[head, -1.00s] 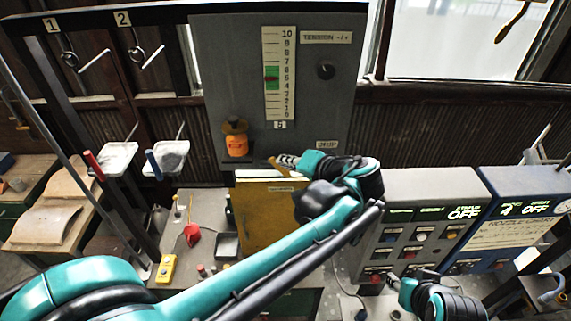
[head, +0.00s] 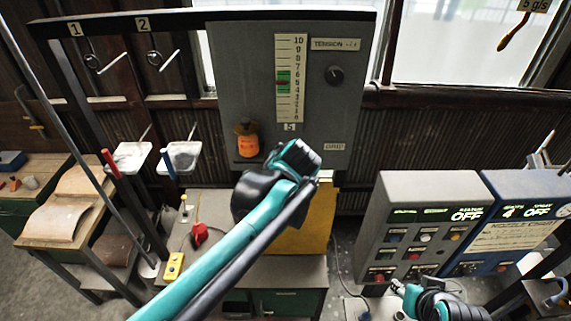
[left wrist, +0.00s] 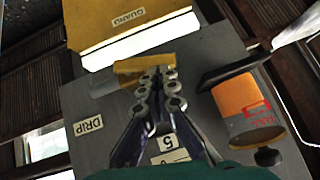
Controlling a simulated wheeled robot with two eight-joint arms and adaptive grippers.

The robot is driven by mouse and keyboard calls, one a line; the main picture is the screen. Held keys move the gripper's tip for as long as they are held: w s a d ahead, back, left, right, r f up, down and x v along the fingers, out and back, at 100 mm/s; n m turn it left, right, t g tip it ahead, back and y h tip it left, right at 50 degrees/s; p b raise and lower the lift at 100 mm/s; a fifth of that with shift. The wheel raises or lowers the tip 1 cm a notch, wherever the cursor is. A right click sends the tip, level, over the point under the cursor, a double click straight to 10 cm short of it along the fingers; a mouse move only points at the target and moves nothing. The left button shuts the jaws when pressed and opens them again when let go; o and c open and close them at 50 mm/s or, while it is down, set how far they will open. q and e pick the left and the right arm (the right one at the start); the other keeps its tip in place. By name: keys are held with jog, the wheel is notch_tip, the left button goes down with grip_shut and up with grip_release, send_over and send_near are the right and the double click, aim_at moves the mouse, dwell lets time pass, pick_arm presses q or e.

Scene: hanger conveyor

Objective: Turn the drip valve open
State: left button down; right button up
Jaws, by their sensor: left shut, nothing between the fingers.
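The DRIP label (head: 335,147) is at the lower right of the grey tension panel (head: 235,75). It also shows in the left wrist view (left wrist: 88,125). A brass-coloured piece (left wrist: 130,68), perhaps the valve's lever, lies at my left gripper's fingertips; I cannot tell whether they touch. My left gripper (left wrist: 158,75) is shut and empty in front of the panel. In the head view my own wrist hides its fingers. The orange oiler cup (head: 247,142) stands left of it, also in the wrist view (left wrist: 238,95). My right gripper (head: 400,287) is at the lower right; its jaw opening is unclear.
The yellow guard (left wrist: 122,38) is just beyond my left fingertips. A dark ledge (left wrist: 235,70) borders the oiler. A grey control box (head: 400,205) and a blue one (head: 510,215) stand at right. A red object (head: 199,233) and yellow box (head: 173,265) lie on the bench.

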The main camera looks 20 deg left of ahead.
pick_arm(q)
jog(key=shift+s+a+f+h, duration=0.1)
jog(key=shift+a+f+h, duration=0.3)
jog(key=shift+h, duration=0.1)
dwell(0.6)
